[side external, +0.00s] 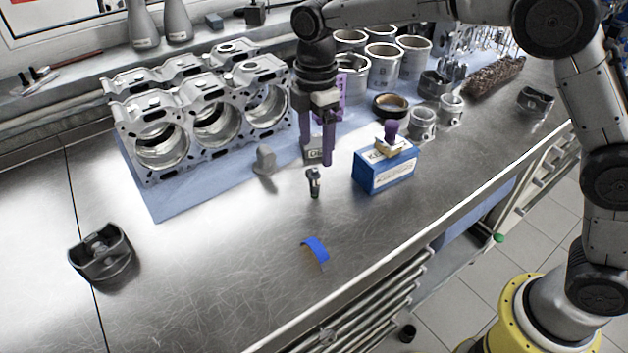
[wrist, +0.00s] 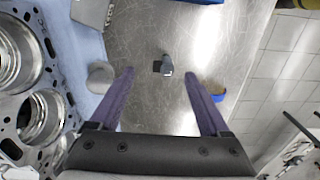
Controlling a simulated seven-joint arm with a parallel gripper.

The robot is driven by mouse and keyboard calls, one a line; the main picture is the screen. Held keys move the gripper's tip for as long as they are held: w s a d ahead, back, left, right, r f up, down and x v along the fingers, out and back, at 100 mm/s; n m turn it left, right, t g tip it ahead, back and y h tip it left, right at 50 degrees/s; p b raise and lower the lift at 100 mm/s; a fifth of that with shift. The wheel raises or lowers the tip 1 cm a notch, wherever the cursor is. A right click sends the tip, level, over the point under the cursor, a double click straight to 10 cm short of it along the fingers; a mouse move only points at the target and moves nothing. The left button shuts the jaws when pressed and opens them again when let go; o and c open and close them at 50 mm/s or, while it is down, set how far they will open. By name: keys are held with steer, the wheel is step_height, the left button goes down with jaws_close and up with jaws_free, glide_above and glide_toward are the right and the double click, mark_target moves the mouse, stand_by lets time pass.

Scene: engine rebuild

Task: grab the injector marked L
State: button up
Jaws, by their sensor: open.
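A small dark injector with a pale grey top (side external: 314,183) stands on the bare metal bench; I cannot read a letter on it. In the wrist view the injector (wrist: 167,65) shows between and a little beyond the fingertips, beside a dark square patch. My gripper (side external: 317,162) has purple fingers pointing down. It is apart from the injector, above and behind it in the side view. In the wrist view my gripper (wrist: 158,74) is open with nothing between its fingers.
A grey cone-like part (side external: 264,160) lies left of the gripper, and a marked grey block (side external: 313,154) behind the fingers. A blue box (side external: 385,172) stands right, a blue curved strip (side external: 316,250) lies in front. The engine block (side external: 190,120) is behind left. Front bench is mostly clear.

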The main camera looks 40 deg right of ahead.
mark_target(313, 169)
steer(key=f, duration=0.3)
steer(key=a+f, duration=0.1)
steer(key=shift+s+f, duration=0.3)
steer(key=shift+s, duration=0.05)
steer(key=shift+f, duration=0.55)
jaws_close()
